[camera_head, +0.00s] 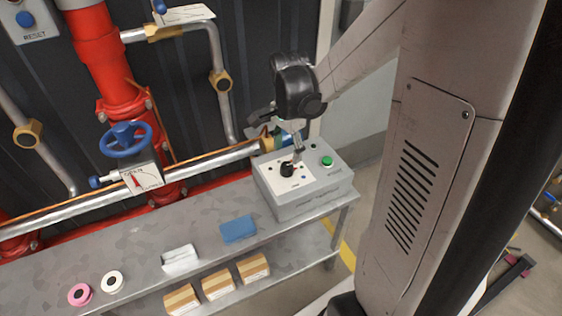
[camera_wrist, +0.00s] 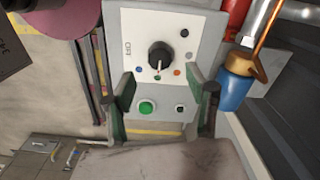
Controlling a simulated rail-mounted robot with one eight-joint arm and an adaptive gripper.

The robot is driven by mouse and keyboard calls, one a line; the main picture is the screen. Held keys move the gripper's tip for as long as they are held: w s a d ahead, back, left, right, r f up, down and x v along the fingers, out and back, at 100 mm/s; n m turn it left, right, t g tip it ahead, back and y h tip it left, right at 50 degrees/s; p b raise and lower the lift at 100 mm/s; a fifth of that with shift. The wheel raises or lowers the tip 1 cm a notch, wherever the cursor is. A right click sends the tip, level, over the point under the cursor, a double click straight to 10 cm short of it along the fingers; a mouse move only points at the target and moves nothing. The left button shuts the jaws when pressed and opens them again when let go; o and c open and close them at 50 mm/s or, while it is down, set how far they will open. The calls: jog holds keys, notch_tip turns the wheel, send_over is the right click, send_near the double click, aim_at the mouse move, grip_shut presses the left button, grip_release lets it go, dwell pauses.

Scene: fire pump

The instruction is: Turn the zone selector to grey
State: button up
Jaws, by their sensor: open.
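The zone selector is a black round knob (camera_head: 287,169) on the white plate of a grey control box (camera_head: 312,202). In the wrist view the knob (camera_wrist: 160,56) has coloured dots around it: black, grey (camera_wrist: 188,55), orange-red, green and blue, with OFF printed on the left. A pale mark on the knob appears to face the green dot, but it is too small to be sure. My gripper (camera_head: 297,151) is just above the box by the knob. In the wrist view its open fingers (camera_wrist: 162,82) stand apart, with the knob beyond the gap and nothing held.
A green button (camera_head: 327,161) sits on the box beside the selector plate. A blue block (camera_head: 239,229), a white block (camera_head: 180,259) and two tape-like rolls lie on the bench (camera_head: 140,245). Red and silver pipes with a blue valve wheel (camera_head: 126,138) run behind.

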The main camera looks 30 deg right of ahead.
aim_at(287, 165)
notch_tip(287, 165, down, 7)
jog(key=shift+r+b, duration=0.15)
jog(key=shift+b, duration=0.65)
jog(key=shift+c, duration=0.2)
jog(key=c, duration=1.1)
